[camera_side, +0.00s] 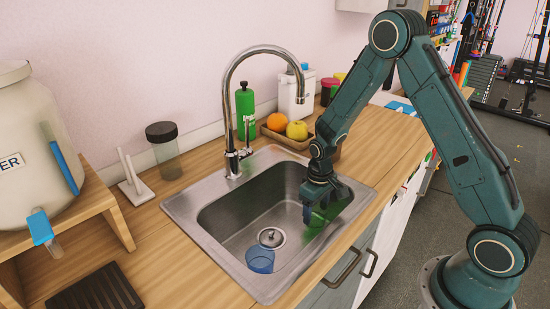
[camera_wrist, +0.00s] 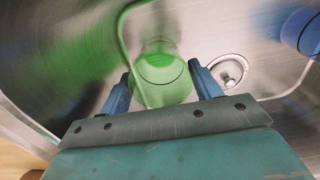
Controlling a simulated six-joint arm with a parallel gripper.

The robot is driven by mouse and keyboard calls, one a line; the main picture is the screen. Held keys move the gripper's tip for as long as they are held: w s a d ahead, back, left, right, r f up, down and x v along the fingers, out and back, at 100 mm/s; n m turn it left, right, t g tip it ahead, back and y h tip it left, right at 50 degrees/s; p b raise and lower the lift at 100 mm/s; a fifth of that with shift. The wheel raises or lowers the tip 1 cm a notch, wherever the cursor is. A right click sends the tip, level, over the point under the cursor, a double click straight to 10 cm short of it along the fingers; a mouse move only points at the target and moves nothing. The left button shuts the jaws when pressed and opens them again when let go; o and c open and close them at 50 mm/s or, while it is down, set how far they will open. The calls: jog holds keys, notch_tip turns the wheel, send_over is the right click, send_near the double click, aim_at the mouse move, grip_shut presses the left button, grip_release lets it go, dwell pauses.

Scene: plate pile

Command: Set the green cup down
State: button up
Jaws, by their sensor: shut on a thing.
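The see-through green cup (camera_wrist: 161,75) is between the two fingers of my gripper (camera_wrist: 162,82) in the wrist view. In the side view the cup (camera_side: 317,217) shows just below my gripper (camera_side: 312,208), over the right part of the sink basin. My gripper is shut on the cup. Whether the cup's base touches the sink floor cannot be told. The metal sink (camera_side: 185,206) lies under my gripper.
A blue see-through cup (camera_side: 260,259) stands in the sink near the drain (camera_side: 271,237). The curved faucet (camera_side: 231,110) rises behind the basin. A tray with an orange (camera_side: 277,122) and a yellow fruit (camera_side: 297,130) stands behind. The basin's middle is clear.

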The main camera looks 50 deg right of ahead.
jog(key=shift+f, duration=0.1)
jog(key=o, duration=1)
notch_tip(320, 180, up, 12)
jog(key=shift+r, duration=0.15)
dwell(0.6)
